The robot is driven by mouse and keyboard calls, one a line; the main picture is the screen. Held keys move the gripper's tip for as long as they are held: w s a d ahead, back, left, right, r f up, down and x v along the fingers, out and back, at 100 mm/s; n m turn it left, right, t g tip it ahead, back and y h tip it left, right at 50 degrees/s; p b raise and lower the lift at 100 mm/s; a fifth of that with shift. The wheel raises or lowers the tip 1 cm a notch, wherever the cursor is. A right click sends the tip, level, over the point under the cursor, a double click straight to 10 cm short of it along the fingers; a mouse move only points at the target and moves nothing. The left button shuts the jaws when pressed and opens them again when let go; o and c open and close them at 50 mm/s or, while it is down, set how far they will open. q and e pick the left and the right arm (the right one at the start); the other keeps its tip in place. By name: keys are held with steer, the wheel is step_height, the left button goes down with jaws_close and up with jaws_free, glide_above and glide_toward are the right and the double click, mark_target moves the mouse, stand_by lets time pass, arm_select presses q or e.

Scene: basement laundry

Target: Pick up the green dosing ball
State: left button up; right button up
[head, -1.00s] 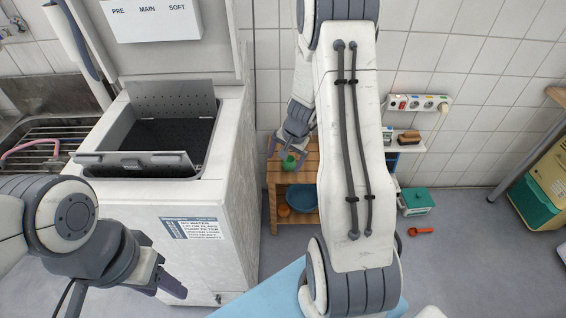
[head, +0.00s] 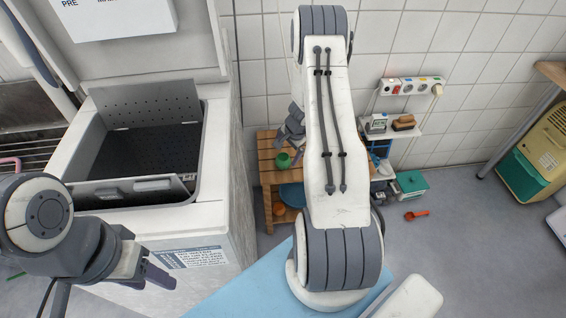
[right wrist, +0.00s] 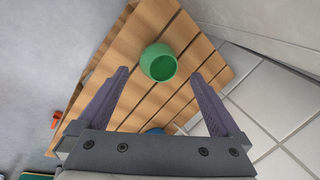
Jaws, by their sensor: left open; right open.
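The green dosing ball (head: 283,160) sits on the slatted top of a small wooden bench (head: 268,176). In the right wrist view the ball (right wrist: 158,62) shows as a round cup with its opening visible, on the wooden slats (right wrist: 130,42). My right gripper (right wrist: 160,92) is open, its two fingers spread wide; the ball appears between and just beyond the fingertips, not gripped. In the head view my right gripper (head: 292,138) is partly hidden by my arm. My left gripper (head: 150,268) is at the lower left in front of the washing machine, open and empty.
The top-loading washing machine (head: 217,215) stands open left of the bench. A blue bowl (head: 292,194) and an orange item (head: 280,210) are on the bench's lower shelf. A teal box (head: 411,183) and an orange scoop (head: 417,214) are on the floor right. A tiled wall stands behind.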

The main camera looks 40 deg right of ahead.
mark_target(284, 158)
steer(key=b+x, duration=0.1)
steer(key=x, duration=0.4)
steer(key=shift+f, duration=0.25)
steer(key=c, duration=1.3)
